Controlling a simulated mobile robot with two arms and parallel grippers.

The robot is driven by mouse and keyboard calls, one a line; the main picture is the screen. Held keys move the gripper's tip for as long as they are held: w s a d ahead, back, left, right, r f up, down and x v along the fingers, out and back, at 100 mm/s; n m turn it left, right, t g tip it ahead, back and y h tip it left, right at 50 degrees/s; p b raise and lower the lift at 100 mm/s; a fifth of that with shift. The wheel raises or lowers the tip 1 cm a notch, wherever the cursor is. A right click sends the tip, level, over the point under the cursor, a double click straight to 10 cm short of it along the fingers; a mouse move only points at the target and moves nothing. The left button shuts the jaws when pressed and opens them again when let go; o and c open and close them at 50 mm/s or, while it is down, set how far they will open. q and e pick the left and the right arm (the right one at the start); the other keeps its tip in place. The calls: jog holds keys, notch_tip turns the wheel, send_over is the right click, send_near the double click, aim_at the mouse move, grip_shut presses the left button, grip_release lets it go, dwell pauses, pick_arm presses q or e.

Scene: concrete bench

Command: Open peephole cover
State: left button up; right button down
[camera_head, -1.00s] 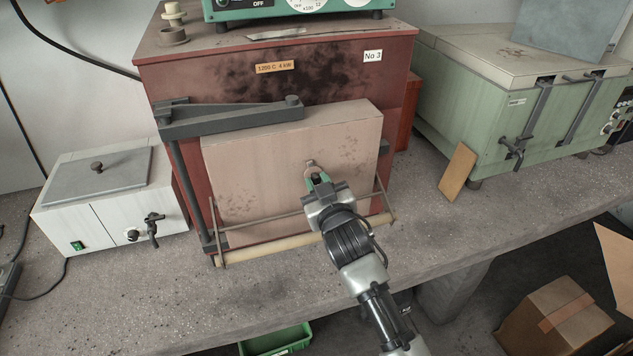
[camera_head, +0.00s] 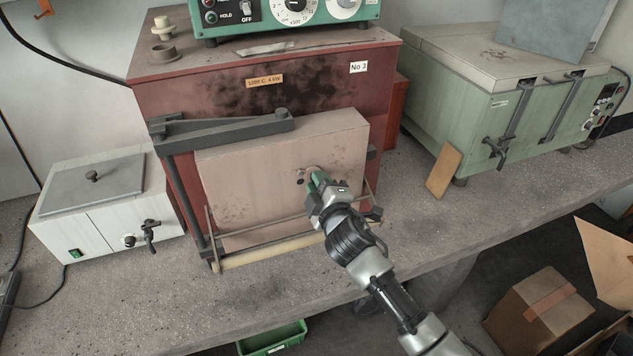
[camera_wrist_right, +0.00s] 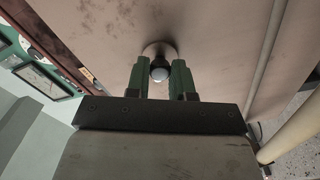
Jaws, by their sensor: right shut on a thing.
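The red kiln (camera_head: 215,110) labelled No 3 has a pale pinkish door (camera_head: 240,180) that stands closed against its front. The peephole cover (camera_head: 311,169) is a small metal disc on the door, partly hidden by my gripper. A small dark spot shows just left of the fingers; I cannot tell if it is the peephole. My right gripper (camera_head: 318,182) has green fingers shut on the cover's knob. In the right wrist view, the round cover (camera_wrist_right: 159,48) and its rounded knob (camera_wrist_right: 160,73) show between the fingertips (camera_wrist_right: 160,80). My left gripper is not in view.
A metal bar with a pale roller handle (camera_head: 270,252) crosses low in front of the door. A white box (camera_head: 105,205) stands left and a green kiln (camera_head: 480,100) right. A tan board (camera_head: 444,172) leans on the green kiln. The front bench is clear.

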jog(key=n+p, duration=0.1)
jog(key=n, duration=0.1)
jog(key=r+n+p, duration=0.1)
jog(key=n, duration=0.2)
jog(key=shift+d+r, duration=0.1)
jog(key=shift+r, duration=0.05)
dwell(0.3)
jog(key=c, duration=1)
grip_release()
jog(key=shift+o, duration=0.2)
jog(key=b+v, duration=0.2)
jog(key=v, duration=0.8)
jog(key=shift+s, duration=0.4)
jog(key=shift+d, duration=0.1)
